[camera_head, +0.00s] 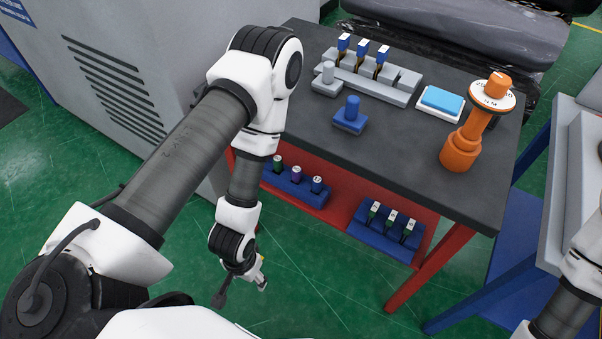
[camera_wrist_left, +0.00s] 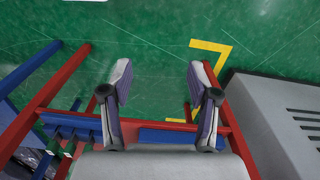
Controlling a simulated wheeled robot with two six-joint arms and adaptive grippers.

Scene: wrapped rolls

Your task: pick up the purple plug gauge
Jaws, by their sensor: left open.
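The purple plug gauge (camera_head: 296,173) stands upright in the middle of a blue rack (camera_head: 283,184) on the red lower shelf, between a green-topped gauge (camera_head: 278,165) and a blue-topped gauge (camera_head: 317,185). My left gripper (camera_head: 242,289) hangs over the floor in front of the shelf, below and left of that rack in the head view. In the left wrist view its two fingers (camera_wrist_left: 159,76) are spread apart with only green floor between them. The purple gauge cannot be made out in the wrist view. My right gripper is outside both views.
A second blue rack (camera_head: 385,230) with several gauges sits farther right on the shelf. The dark tabletop (camera_head: 400,150) overhangs the shelf. On top are a grey rack (camera_head: 385,85), an orange gauge stand (camera_head: 460,150) and a blue block (camera_head: 350,116). A grey cabinet (camera_head: 150,70) stands left.

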